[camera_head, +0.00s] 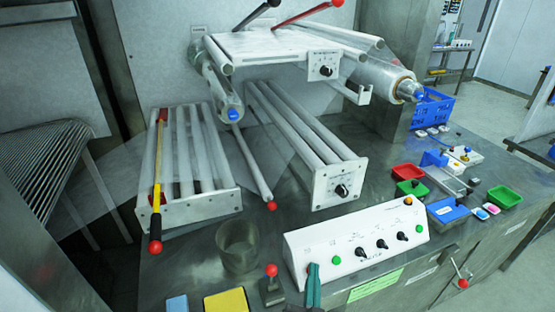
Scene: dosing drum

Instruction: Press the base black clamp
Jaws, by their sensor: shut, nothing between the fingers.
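A black-handled lever (257,14) rises at the back of the upper white roller frame, beside a red-handled lever (302,14). A small dark upright piece (271,291) with a red ball knob stands at the front of the bench. I cannot tell which of these is the base black clamp. My gripper (313,270) appears as a narrow dark green shape at the bottom, in front of the white control box. Its fingers are together and empty, right of the red-knobbed piece and apart from it. Its lower part is cut off by the picture edge.
The white control box (345,250) has knobs and green buttons. Roller racks (188,208) stand behind, with a yellow rod (157,185) across the left one. A clear beaker (238,245), a yellow block (227,302) and coloured trays (409,172) crowd the metal bench.

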